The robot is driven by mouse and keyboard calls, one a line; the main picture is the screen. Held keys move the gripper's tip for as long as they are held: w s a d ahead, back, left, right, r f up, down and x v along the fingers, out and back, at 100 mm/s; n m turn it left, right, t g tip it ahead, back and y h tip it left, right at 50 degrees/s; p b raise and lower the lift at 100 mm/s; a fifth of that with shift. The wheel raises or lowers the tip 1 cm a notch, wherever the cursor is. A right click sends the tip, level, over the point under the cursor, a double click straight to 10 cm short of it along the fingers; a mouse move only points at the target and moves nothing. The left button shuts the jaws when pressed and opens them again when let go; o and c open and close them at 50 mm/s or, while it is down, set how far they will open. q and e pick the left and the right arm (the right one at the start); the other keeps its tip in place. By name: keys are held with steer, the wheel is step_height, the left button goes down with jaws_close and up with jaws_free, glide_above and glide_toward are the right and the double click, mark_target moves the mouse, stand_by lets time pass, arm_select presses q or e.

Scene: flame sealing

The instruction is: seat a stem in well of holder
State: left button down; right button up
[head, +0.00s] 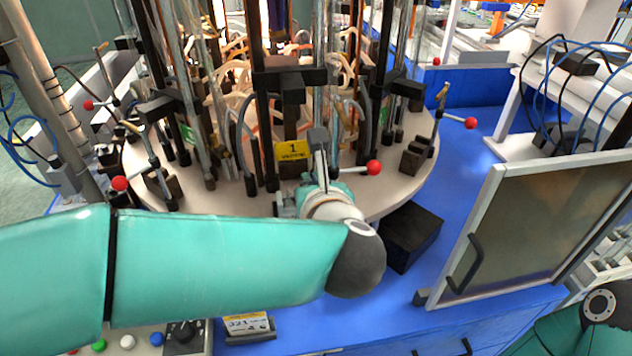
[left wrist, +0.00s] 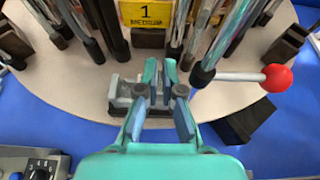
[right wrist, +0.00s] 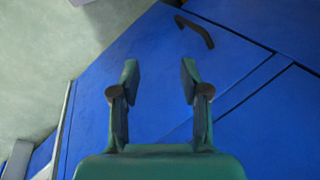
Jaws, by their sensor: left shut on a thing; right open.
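My left gripper (head: 322,188) reaches the front rim of the round turntable (head: 235,200), below the yellow sign marked 1 (head: 291,151). In the left wrist view the left gripper (left wrist: 161,78) is shut on a thin thing, likely the stem, mostly hidden between its fingers. A grey metal block, which looks like the holder (left wrist: 122,92), sits at the turntable's edge just left of and behind the fingers. Its well is not clearly visible, so I cannot tell if the stem is in it. My right gripper (right wrist: 160,85) is open and empty in front of a blue cabinet face (right wrist: 245,110).
Tall glass tubes and dark posts crowd the turntable behind the gripper. A red-knobbed lever (head: 373,167) stands close to the right of it. A black block (head: 410,235) and a framed panel (head: 520,225) stand on the blue bench (head: 470,145) at right.

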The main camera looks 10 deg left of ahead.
arm_select(q)
steer(key=shift+f+b, duration=0.55)
steer(key=shift+b, duration=0.2)
steer(key=c, duration=1.6)
jaws_free()
steer(key=shift+s+d+r, duration=0.1)
steer(key=shift+v, duration=2.05)
